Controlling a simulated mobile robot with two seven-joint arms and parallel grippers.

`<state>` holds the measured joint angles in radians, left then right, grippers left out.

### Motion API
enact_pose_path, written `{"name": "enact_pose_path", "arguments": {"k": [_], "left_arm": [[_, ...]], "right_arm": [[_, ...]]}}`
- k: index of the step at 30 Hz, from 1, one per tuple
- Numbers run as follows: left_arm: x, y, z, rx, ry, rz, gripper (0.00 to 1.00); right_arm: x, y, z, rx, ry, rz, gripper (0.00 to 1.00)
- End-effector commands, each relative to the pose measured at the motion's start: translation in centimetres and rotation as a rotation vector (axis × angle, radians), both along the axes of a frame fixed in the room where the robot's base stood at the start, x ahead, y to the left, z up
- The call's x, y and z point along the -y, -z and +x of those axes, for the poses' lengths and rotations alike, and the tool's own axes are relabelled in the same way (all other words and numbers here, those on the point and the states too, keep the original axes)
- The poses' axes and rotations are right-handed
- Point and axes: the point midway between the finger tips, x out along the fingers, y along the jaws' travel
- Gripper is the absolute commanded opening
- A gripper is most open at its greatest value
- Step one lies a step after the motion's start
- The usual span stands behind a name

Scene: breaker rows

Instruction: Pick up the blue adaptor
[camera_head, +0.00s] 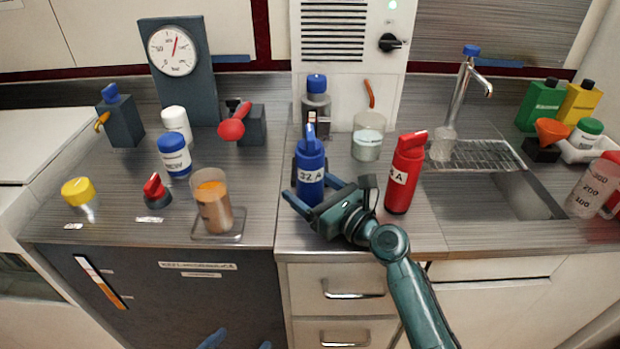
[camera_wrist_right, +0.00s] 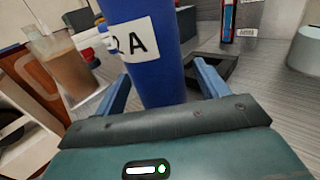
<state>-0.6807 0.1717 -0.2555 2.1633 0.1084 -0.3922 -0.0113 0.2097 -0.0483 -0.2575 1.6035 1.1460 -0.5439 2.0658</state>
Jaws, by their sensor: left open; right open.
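The blue adaptor (camera_head: 310,165), an upright cylinder with a white 32A label, stands near the counter's front edge in the head view. It fills the middle of the right wrist view (camera_wrist_right: 155,70). My right gripper (camera_head: 309,190) is open, with one finger on each side of the adaptor's lower part. In the right wrist view its fingers (camera_wrist_right: 163,88) flank the cylinder, and I cannot tell whether either touches it. Of my left gripper (camera_head: 238,343), only two spread blue fingertips show at the bottom edge, in front of the dark cabinet, away from the adaptor.
A red adaptor (camera_head: 404,175) stands close to the right of my right gripper. A beaker of brown liquid (camera_head: 214,208) stands to the left on a small tray. A dark bottle (camera_head: 316,108) and a glass beaker (camera_head: 368,138) stand behind. A sink (camera_head: 505,196) lies to the right.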

Motion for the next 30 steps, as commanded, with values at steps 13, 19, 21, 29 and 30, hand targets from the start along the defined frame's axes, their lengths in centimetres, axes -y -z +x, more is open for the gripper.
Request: {"name": "enact_pose_path", "arguments": {"k": [13,19,21,29,30], "left_arm": [[0.03,-0.10,0.03,0.002,0.000,0.000,0.73],[0.08,-0.10,0.03,0.002,0.001,0.000,0.73],[0.10,-0.10,0.02,0.002,0.002,-0.001,0.73],[0.14,-0.09,0.01,0.002,0.003,-0.001,0.73],[0.15,-0.09,0.01,0.002,0.003,-0.001,0.73]], "right_arm": [[0.05,-0.01,-0.04,0.001,0.000,-0.001,0.45],[0.06,-0.01,-0.04,0.001,0.000,-0.001,0.28],[0.06,-0.01,-0.04,0.001,0.000,-0.001,0.23],[0.06,-0.01,-0.04,0.001,0.000,-0.001,0.01],[0.06,0.00,-0.04,0.001,0.000,-0.001,0.00]]}}
